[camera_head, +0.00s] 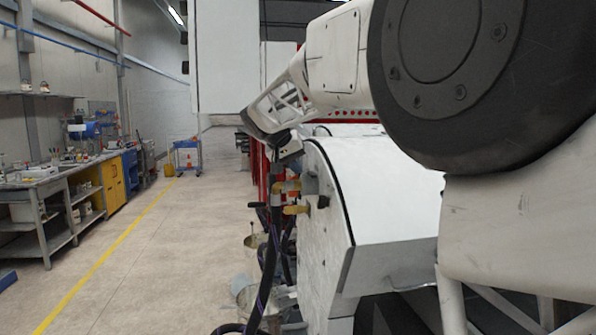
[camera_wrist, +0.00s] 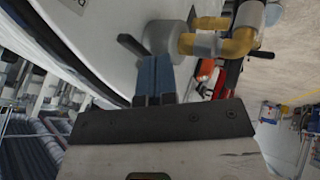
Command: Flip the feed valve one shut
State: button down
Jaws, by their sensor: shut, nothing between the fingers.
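In the wrist view a valve with a round grey body (camera_wrist: 163,38) sits on the white machine side, with a brass elbow pipe (camera_wrist: 238,45) running right from it. A black lever (camera_wrist: 132,46) sticks out to the left of the body. My gripper (camera_wrist: 155,62) has its dark blue fingers together, tips just below the valve body; I cannot tell whether they touch it. In the head view my gripper (camera_head: 284,152) is above the brass valve fittings (camera_head: 293,209) on the machine's left end. Which fitting is feed valve one cannot be told.
The white machine housing (camera_head: 385,195) fills the right of the head view. Black hoses (camera_head: 268,275) hang below the fittings, beside buckets (camera_head: 245,290) on the floor. A second brass fitting (camera_wrist: 211,23) is close by. The aisle floor (camera_head: 170,270) to the left is clear.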

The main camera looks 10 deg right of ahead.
jog(key=s+v, duration=0.1)
jog(key=v, duration=1.7)
jog(key=shift+d, duration=0.25)
jog(key=s+d+f+y, duration=0.2)
jog(key=s+d+f, duration=0.1)
jog(key=s+f, duration=1)
jog(key=s+d+f+n+g+y, duration=0.1)
jog(key=s+d+f, duration=0.3)
jog(key=s+f, duration=0.9)
jog(key=s+d+f+n+y, duration=0.1)
jog(key=s+d+f+y, duration=0.2)
jog(key=s+f, duration=1)
jog(key=s+d, duration=0.1)
jog(key=s, duration=0.5)
